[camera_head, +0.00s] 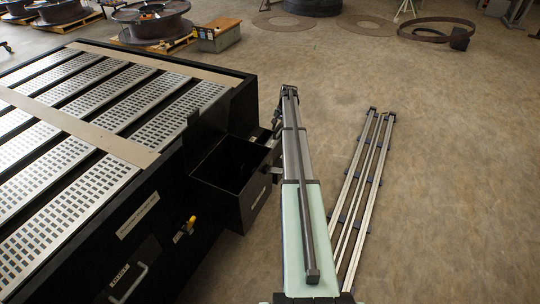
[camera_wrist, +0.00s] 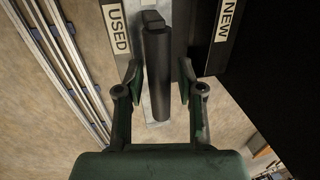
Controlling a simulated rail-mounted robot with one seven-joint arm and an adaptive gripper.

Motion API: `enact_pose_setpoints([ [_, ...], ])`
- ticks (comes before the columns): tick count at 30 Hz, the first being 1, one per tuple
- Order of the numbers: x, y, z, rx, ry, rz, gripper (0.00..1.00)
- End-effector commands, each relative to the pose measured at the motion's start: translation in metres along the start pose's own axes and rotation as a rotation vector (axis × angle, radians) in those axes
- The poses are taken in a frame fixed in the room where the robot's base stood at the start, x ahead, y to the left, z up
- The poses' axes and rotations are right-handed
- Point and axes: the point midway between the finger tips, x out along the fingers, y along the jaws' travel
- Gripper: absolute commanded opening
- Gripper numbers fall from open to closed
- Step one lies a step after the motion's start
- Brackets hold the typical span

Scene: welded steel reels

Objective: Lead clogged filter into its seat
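A dark cylinder (camera_wrist: 157,75), which looks like the filter, shows in the wrist view with a narrower block at its far end. My gripper (camera_wrist: 161,75) is open, with one finger on each side of the cylinder. A gap shows on the right; on the left the finger pad looks close to it, and I cannot tell whether it touches. A USED label (camera_wrist: 118,30) is left of the cylinder and a NEW label (camera_wrist: 228,20) right of it. In the head view, my arm hides much of this area, and I cannot make out the filter or its seat clearly.
A black machine (camera_head: 246,85) with slotted metal panels stands at left. An open black box (camera_head: 222,188) projects from its right side. Long metal rails (camera_head: 362,190) lie on the floor at right. Round steel reels (camera_head: 152,22) stand at the back.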

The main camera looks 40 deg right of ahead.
Motion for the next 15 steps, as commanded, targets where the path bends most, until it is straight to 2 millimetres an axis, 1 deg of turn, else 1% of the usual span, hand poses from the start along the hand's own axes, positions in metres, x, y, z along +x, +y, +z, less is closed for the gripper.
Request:
enact_pose_setpoints([
  [15,-0.0004,0.0004,0.0003,0.000,-0.001,0.001,0.38],
])
